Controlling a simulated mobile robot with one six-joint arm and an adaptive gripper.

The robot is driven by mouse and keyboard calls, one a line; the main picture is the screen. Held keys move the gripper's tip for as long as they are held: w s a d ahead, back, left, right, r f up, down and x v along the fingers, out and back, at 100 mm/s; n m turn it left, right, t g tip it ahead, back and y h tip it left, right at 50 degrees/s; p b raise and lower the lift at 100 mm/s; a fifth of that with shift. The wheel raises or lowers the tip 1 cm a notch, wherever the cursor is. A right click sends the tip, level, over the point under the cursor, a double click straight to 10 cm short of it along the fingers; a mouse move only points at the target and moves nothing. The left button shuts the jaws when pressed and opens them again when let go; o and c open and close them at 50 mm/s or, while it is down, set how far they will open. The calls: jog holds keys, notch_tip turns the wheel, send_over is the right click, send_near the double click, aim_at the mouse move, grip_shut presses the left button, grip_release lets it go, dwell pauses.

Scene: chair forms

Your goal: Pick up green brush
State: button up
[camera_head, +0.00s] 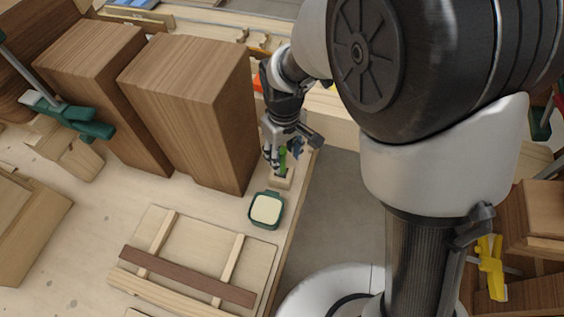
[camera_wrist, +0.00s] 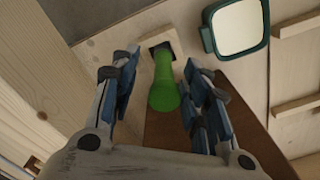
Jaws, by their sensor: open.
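The green brush (camera_wrist: 164,85) stands with its handle toward the wrist camera, its far end at a dark opening in a small wooden block. In the head view the brush (camera_head: 282,157) shows only in part behind my fingers. My gripper (camera_wrist: 163,105) is open, with one blue-padded finger on each side of the brush and visible gaps between. In the head view my gripper (camera_head: 283,155) points down at the table's right edge. The wooden block (camera_head: 281,181) sits under it on the table.
A green-rimmed dish (camera_head: 252,222) with pale contents is close by the block. Tall wooden boxes (camera_head: 190,110) stand just left of my gripper. A slatted wooden panel (camera_head: 150,232) lies in front. A green clamp (camera_head: 85,122) is further left.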

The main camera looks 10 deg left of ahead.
jog(key=f, duration=0.3)
jog(key=f+b, duration=0.1)
jog(key=shift+s+a+f, duration=0.1)
jog(key=shift+a+f, duration=0.05)
jog(key=shift+a, duration=0.15)
grip_shut()
